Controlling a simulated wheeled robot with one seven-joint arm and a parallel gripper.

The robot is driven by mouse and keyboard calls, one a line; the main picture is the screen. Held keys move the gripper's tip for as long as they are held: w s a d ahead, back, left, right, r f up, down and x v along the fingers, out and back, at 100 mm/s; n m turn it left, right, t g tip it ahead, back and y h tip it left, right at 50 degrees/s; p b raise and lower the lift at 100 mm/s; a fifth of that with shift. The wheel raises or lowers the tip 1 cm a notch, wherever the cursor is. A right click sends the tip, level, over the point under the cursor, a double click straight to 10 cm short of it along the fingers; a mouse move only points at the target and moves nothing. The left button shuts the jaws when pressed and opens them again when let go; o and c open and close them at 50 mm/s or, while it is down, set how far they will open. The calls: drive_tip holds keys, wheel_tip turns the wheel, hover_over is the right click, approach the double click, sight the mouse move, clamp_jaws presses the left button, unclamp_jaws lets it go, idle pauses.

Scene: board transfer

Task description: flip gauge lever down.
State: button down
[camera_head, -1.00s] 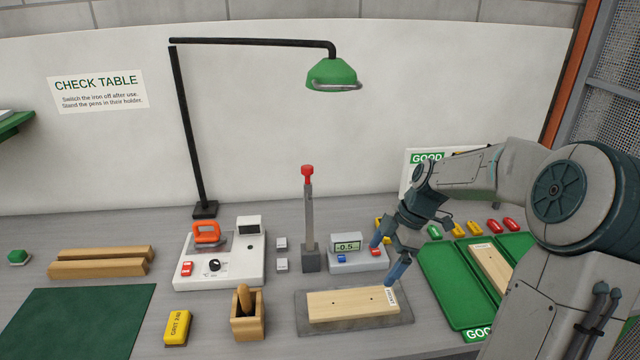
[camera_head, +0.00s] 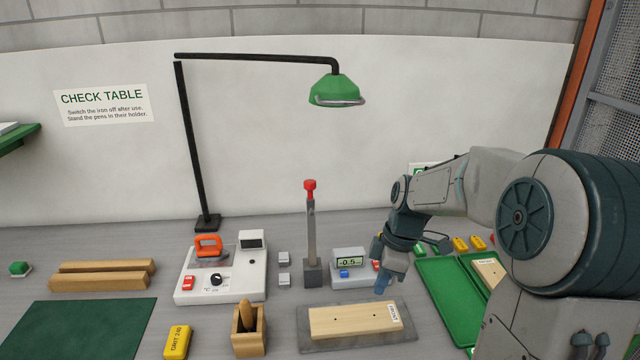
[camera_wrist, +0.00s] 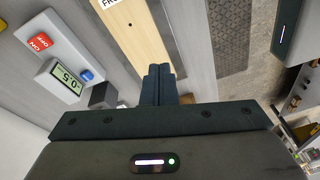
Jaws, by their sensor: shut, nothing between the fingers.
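The gauge lever (camera_head: 311,230) is a grey bar with a red knob. It stands upright on a dark grey base block (camera_head: 313,272). Right of it is the gauge box (camera_head: 350,281), whose display reads about -0.5, with a blue button and a red switch. The gauge box also shows at the left of the wrist view (camera_wrist: 60,66). My gripper (camera_head: 383,287) is shut and empty, to the right of the lever and apart from it, near the gauge box's front right. Its closed fingers (camera_wrist: 158,85) show in the wrist view.
A wooden board (camera_head: 352,321) lies on a grey plate in front of the lever. A pen holder (camera_head: 248,330), an iron station (camera_head: 220,285) and two small grey blocks stand to the left. A green tray (camera_head: 440,285) is at right. A green lamp (camera_head: 336,90) hangs above.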

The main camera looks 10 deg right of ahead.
drive_tip(key=s+a+r+m+t+h, duration=0.1)
drive_tip(key=s+a+r+m+t, duration=0.1)
drive_tip(key=s+m, duration=0.5)
drive_tip(key=s+a+r+m+t+h, duration=0.1)
drive_tip(key=s+r+m, duration=0.3)
drive_tip(key=s+m, duration=0.3)
drive_tip(key=shift+s+a+m+t, duration=0.3)
drive_tip(key=shift+s+a+t, duration=0.1)
drive_tip(key=shift+s, duration=1.35)
